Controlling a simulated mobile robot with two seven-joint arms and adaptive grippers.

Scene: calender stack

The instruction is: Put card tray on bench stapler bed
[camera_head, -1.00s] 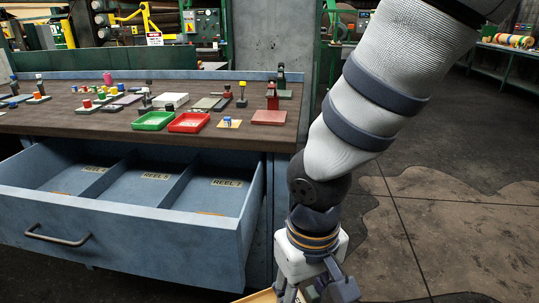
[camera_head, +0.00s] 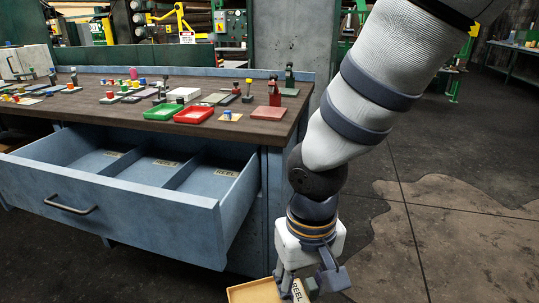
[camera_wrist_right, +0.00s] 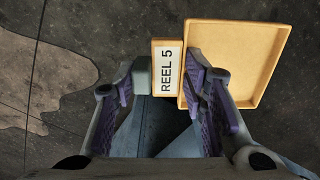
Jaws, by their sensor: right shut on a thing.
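The card tray (camera_head: 255,292) is a shallow tan tray with a "REEL 5" label on its edge block. It shows at the bottom of the head view and in the right wrist view (camera_wrist_right: 235,55). My right gripper (camera_head: 300,288) is shut on the tray's labelled edge, in front of the bench and below its top. In the right wrist view, the fingers (camera_wrist_right: 168,82) sit on either side of this edge. A red flat bed with an upright dark part (camera_head: 268,112) stands at the bench's right end; I cannot tell whether it is the stapler. My left gripper is not in view.
The bench top (camera_head: 100,112) carries a green tray (camera_head: 164,111), a red tray (camera_head: 194,114) and several small tools. An open blue drawer (camera_head: 160,200) with REEL-labelled compartments juts out below. Open floor (camera_head: 430,180) lies to the right.

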